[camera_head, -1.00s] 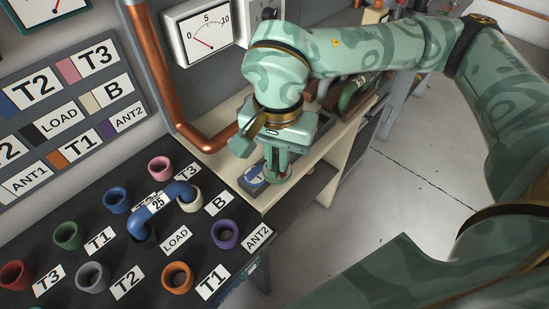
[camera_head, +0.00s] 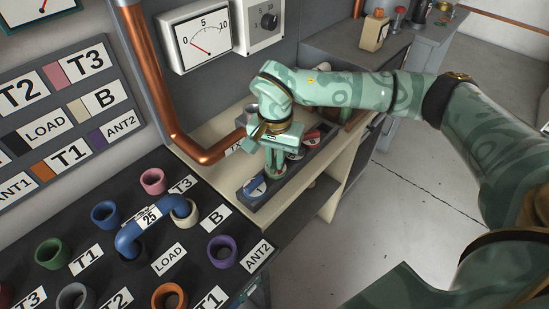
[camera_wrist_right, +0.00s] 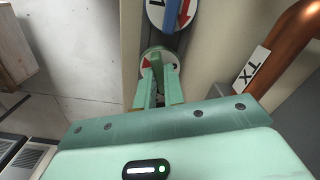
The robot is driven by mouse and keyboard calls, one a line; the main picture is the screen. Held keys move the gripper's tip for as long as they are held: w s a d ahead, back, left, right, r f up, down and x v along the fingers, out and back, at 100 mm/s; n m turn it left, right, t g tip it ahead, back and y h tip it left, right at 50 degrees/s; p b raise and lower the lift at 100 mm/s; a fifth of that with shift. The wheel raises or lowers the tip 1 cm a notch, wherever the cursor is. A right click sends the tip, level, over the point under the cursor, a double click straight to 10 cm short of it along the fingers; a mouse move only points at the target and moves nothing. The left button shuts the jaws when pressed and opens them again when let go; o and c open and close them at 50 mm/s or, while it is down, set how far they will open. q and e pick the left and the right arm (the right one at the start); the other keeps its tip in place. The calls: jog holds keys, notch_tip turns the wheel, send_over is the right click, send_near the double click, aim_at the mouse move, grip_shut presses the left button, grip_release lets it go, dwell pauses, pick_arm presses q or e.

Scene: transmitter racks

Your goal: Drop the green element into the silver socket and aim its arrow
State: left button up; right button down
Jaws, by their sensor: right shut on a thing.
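My right gripper (camera_head: 276,171) points down over the long grey tray on the cream shelf. In the right wrist view its fingers (camera_wrist_right: 158,88) are shut on a round element (camera_wrist_right: 147,63) with a white face and a red arrow. My left gripper is out of view.
A red-marked element (camera_head: 312,135) lies farther along the tray. A copper pipe (camera_head: 160,95) bends down close behind the gripper. A black panel (camera_head: 200,262) with coloured sockets and a blue U-link (camera_head: 140,228) stands in front. A meter (camera_head: 202,40) hangs above.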

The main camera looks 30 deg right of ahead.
aim_at(275, 161)
jog(key=shift+r, duration=0.1)
jog(key=shift+f, duration=0.45)
jog(key=c, duration=1.5)
grip_release()
jog(key=shift+r, duration=0.1)
notch_tip(275, 161, up, 13)
jog(key=p, duration=0.3)
